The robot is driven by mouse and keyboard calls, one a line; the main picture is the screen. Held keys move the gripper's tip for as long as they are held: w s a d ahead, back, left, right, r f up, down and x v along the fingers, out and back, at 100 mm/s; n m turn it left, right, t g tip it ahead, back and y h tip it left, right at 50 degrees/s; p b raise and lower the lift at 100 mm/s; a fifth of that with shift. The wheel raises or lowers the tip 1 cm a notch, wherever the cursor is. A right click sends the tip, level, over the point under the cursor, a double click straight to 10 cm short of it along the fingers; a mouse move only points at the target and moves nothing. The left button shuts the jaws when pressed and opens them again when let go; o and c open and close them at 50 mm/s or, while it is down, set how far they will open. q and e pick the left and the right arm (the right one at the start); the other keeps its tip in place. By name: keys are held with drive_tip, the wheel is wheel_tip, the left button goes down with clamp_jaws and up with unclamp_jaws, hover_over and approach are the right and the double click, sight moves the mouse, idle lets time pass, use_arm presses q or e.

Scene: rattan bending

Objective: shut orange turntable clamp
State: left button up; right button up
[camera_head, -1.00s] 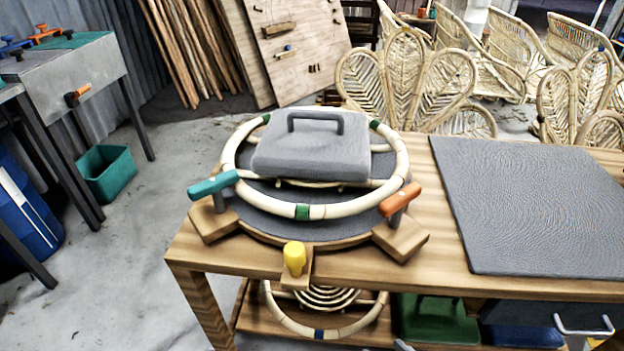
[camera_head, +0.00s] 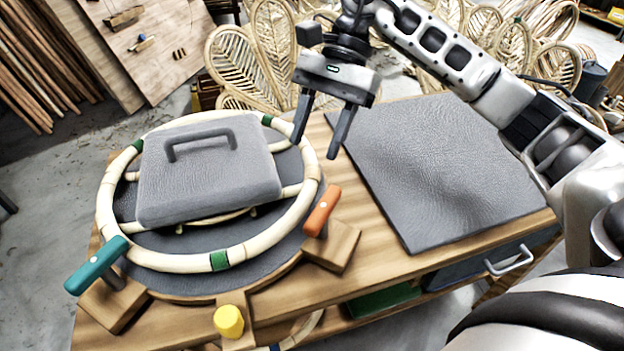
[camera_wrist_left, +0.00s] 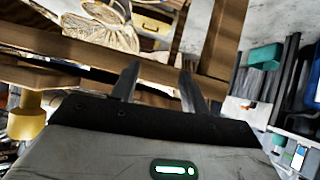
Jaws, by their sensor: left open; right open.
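The orange clamp handle (camera_head: 322,210) sits on a wooden block (camera_head: 333,246) at the right front of the turntable (camera_head: 270,270), slanting up to the right beside the rattan ring (camera_head: 165,263). A teal clamp handle (camera_head: 96,265) is at the left front and a yellow knob (camera_head: 229,321) is at the front. A grey weight with a handle (camera_head: 208,180) rests over the ring. My right gripper (camera_head: 320,148) is open and empty, above the bench behind the orange handle and apart from it. My left gripper (camera_wrist_left: 158,85) shows only in the left wrist view, open and empty.
A dark grey mat (camera_head: 440,165) covers the bench right of the turntable. My right arm reaches over its far side. Rattan chair backs (camera_head: 270,50) stand behind. In the left wrist view, a teal bin (camera_wrist_left: 265,57) is at the right.

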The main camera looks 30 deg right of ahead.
drive_tip(key=d+r+h, duration=0.2)
drive_tip(key=d, duration=0.3)
drive_tip(key=p, duration=0.2)
approach(324, 204)
drive_tip(key=x, duration=0.9)
drive_tip(key=shift+a, duration=0.1)
drive_tip(key=c, duration=1)
